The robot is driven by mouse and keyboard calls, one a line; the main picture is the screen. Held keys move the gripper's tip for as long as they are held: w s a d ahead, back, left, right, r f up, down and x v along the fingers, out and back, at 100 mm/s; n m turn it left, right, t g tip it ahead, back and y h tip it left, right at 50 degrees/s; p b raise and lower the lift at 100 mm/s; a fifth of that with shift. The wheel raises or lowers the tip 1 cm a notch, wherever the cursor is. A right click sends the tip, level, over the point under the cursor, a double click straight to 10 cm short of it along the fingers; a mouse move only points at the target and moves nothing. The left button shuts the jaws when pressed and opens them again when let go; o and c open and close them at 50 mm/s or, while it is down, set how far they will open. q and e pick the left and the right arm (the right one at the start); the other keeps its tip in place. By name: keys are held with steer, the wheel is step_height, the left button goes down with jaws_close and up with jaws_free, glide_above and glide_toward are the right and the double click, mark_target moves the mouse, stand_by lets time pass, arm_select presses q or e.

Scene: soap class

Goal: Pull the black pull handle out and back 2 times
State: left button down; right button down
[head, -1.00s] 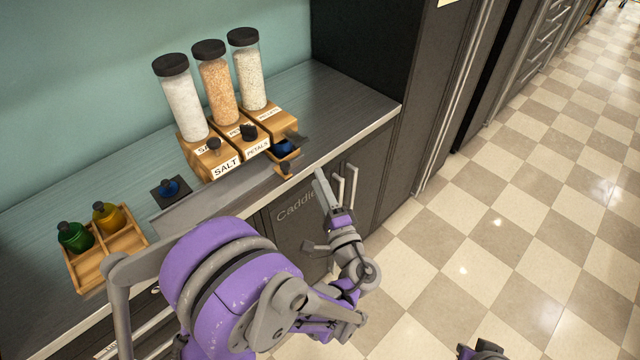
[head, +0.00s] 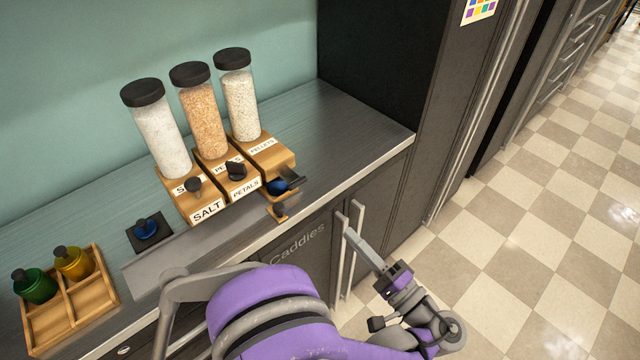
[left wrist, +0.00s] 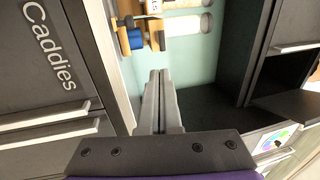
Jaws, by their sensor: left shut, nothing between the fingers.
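Three wooden dispensers stand on the counter, each topped by a clear jar. Black knob handles show on the salt dispenser (head: 193,185) and the petals dispenser (head: 235,170). On the pellets dispenser (head: 268,152), a wooden piece with a dark knob handle (head: 279,209) sticks out at the front, near the counter edge. A blue container (head: 278,187) sits behind that knob; it also shows in the left wrist view (left wrist: 135,38). My left gripper (head: 349,234) is shut and empty, right of the dispensers and apart from them, in front of the cabinet handles. My right gripper is out of view.
A wooden tray (head: 107,302) holds a green and a yellow bottle at the left. A dark pad (head: 142,243) carries another blue container. Cabinet doors with vertical bar handles (head: 340,255) are below the counter. A tall dark cabinet stands at its right end.

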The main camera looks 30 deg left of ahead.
mark_target(297, 185)
arm_select(q)
steer(key=s+p+x, duration=0.1)
steer(key=p+x, duration=0.1)
steer(key=x, duration=1.1)
steer(key=shift+a+r+p, duration=0.2)
steer(key=shift+r+p, duration=0.1)
steer(key=x, duration=0.3)
steer(key=shift+a+f, duration=0.15)
steer(key=shift+f, duration=0.15)
steer(key=shift+w+a, duration=0.1)
steer(key=shift+a, duration=0.1)
steer(key=shift+d+r, duration=0.15)
